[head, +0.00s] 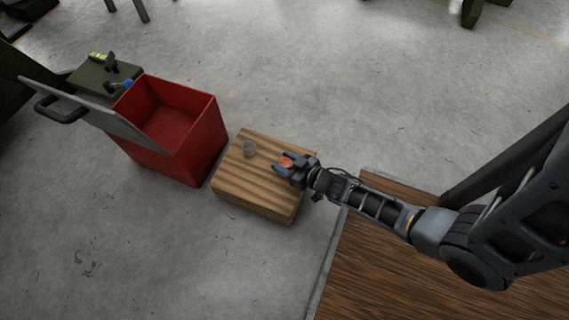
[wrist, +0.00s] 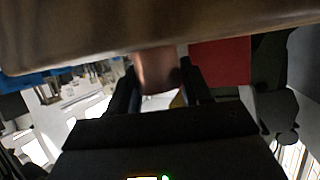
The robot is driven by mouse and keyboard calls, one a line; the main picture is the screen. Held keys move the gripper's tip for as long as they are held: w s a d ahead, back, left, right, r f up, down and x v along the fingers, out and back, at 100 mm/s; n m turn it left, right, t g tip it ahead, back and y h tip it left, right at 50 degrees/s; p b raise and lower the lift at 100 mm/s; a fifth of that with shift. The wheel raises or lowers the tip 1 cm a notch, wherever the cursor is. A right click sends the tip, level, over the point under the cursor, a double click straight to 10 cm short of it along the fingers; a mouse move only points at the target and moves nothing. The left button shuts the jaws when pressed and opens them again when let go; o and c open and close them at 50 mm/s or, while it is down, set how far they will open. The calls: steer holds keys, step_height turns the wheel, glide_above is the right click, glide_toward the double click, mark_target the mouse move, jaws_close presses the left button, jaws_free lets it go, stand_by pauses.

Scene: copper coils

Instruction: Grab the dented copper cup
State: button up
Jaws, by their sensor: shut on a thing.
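In the wrist view the copper cup (wrist: 157,70) shows as a brownish shape between the two dark fingers of my gripper (wrist: 157,85), touching both sides. My gripper is shut on it. A dent cannot be made out. I cannot tell whether the cup still touches the wood.
An open red bin (head: 205,150) with a grey lid (head: 85,108) stands left of the block. A brown wooden surface (head: 400,285) lies at lower right. Grey floor is clear behind the block.

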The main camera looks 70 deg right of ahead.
steer(key=shift+c, duration=0.6)
steer(key=shift+r, duration=0.15)
